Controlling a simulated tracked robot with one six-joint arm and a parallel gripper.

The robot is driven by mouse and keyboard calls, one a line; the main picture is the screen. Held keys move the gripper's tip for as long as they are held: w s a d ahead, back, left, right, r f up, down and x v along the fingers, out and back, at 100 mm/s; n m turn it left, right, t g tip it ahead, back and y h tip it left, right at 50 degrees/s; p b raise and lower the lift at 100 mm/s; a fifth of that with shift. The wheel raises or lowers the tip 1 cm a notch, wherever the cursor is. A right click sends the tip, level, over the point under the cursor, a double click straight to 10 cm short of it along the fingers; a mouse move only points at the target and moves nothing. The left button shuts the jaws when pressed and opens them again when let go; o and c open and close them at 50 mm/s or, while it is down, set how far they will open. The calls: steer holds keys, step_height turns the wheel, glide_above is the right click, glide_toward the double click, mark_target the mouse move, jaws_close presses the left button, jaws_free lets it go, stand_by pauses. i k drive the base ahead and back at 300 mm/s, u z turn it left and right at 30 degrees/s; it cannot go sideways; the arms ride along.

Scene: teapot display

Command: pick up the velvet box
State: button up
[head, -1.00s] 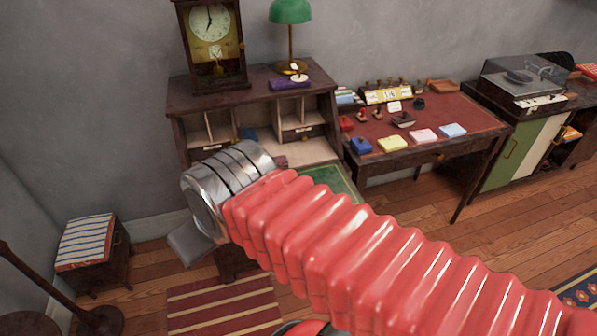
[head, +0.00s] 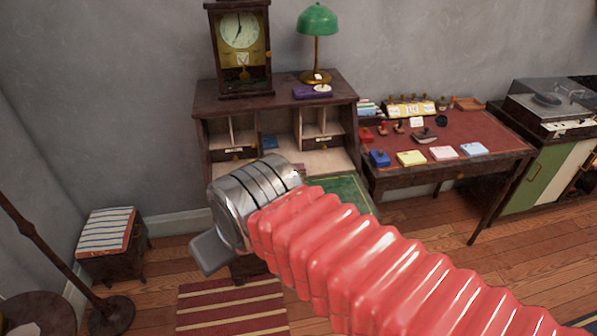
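A flat purple box (head: 312,92), which looks like the velvet box, lies on top of the dark writing bureau (head: 225,104), in front of the green lamp. A small pale round thing sits at its right end, and I cannot tell whether it rests on the box. My gripper (head: 210,254) is at the end of my red ribbed arm, lower and to the left of the box, well apart from it. Only one grey finger-like part shows below the metal collar. The fingertips are too hidden to tell open from shut.
A clock (head: 240,48) and a green lamp (head: 317,40) stand on the bureau close to the box. The red-topped table (head: 470,125) at right holds stamps and coloured pads. A striped stool (head: 107,240) and a stand (head: 50,255) are at left.

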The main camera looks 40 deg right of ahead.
mark_target(301, 167)
steer(key=z, duration=0.45)
steer(key=i, duration=1)
steer(key=u, duration=0.05)
